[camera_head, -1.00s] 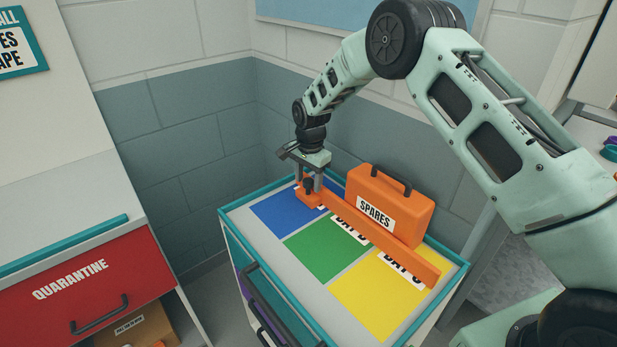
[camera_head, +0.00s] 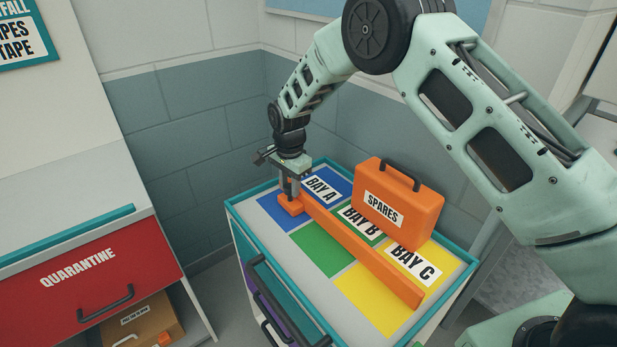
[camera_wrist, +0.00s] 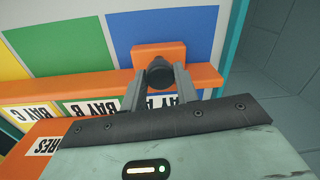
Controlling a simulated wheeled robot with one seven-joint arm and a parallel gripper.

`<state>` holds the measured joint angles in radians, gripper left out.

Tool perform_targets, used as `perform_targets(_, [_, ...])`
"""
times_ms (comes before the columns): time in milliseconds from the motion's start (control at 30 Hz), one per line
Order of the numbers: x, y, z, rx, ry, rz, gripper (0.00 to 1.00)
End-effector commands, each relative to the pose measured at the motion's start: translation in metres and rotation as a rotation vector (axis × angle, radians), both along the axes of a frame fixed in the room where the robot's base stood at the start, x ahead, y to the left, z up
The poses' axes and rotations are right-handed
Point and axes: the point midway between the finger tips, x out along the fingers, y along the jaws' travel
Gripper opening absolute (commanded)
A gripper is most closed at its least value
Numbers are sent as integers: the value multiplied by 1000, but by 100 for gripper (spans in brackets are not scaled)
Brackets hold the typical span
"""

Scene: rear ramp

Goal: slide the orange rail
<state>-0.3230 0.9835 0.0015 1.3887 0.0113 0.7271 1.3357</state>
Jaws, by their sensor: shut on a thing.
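The orange rail (camera_head: 362,251) lies across the blue, green and yellow bays on top of the cart. In the wrist view the rail (camera_wrist: 113,83) runs across the bays, with an orange block and a dark knob (camera_wrist: 159,72) on it. My gripper (camera_head: 289,187) points down at the rail's far left end. In the wrist view my gripper (camera_wrist: 158,78) is shut on the dark knob, one finger on each side. The labels BAY A (camera_head: 322,189), BAY B (camera_head: 360,220) and BAY C (camera_head: 413,264) show behind the rail.
An orange SPARES case (camera_head: 398,203) stands on the cart behind the rail. A teal rim (camera_head: 245,243) edges the cart top. Coloured bay surface is bare in front of the rail. A red QUARANTINE drawer (camera_head: 95,285) is at the left.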

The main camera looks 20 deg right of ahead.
Motion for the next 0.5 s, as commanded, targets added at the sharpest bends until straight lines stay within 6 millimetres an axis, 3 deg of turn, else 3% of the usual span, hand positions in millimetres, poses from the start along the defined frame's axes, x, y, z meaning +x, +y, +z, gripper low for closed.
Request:
perform_targets(33, [-7,18,-1,2,0,8,0])
perform_targets(200, [-24,58,-1,3,1,7,0])
perform_targets(500, [-41,100,0,3,1,3,0])
